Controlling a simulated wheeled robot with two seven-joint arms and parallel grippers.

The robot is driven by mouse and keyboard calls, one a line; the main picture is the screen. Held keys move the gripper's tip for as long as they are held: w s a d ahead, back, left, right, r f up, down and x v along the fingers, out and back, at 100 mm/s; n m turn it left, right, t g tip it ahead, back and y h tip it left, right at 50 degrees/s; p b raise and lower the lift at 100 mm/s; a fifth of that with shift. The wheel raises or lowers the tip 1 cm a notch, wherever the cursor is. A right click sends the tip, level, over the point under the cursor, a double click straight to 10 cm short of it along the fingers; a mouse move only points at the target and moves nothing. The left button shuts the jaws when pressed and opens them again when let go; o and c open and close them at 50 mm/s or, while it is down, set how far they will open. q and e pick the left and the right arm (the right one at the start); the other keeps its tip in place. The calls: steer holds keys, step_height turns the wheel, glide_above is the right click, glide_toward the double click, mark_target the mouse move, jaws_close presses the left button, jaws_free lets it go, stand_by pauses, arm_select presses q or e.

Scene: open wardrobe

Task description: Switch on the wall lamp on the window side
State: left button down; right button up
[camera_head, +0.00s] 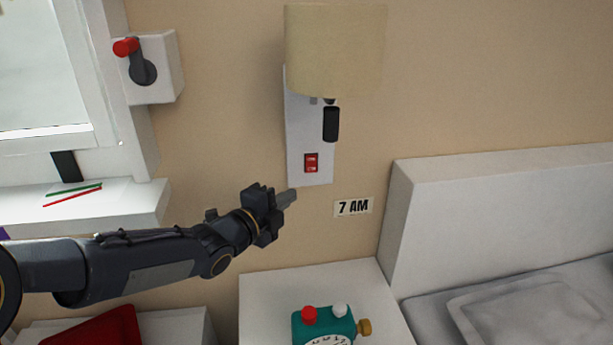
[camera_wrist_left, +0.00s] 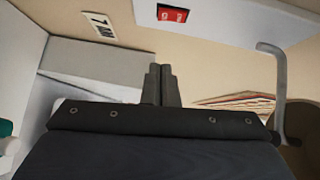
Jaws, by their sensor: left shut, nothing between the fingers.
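The wall lamp (camera_head: 335,50) has a beige shade on a white wall plate (camera_head: 297,130). A red switch (camera_head: 311,162) sits low on that plate. The lamp is on the wall to the right of the window (camera_head: 45,65). The red switch also shows at the top of the left wrist view (camera_wrist_left: 172,14). My left gripper (camera_head: 288,198) is shut and empty, below and a little left of the switch, apart from it in the picture. Its closed fingers also show in the left wrist view (camera_wrist_left: 161,84). My right gripper is in neither view.
A "7 AM" label (camera_head: 353,206) is on the wall right of the gripper. A teal alarm clock (camera_head: 322,325) stands on the white nightstand (camera_head: 270,290). The bed headboard (camera_head: 490,190) is at right. A red-handled wall box (camera_head: 160,68) and window sill (camera_head: 130,205) are at left.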

arm_select(q)
steer(key=p, duration=0.1)
glide_toward(316, 170)
steer(key=w+d, duration=0.1)
steer(key=d, duration=0.3)
steer(key=w, duration=0.2)
steer(key=w+p, duration=0.1)
steer(key=shift+w+a+f, duration=0.3)
steer(key=shift+w, duration=0.1)
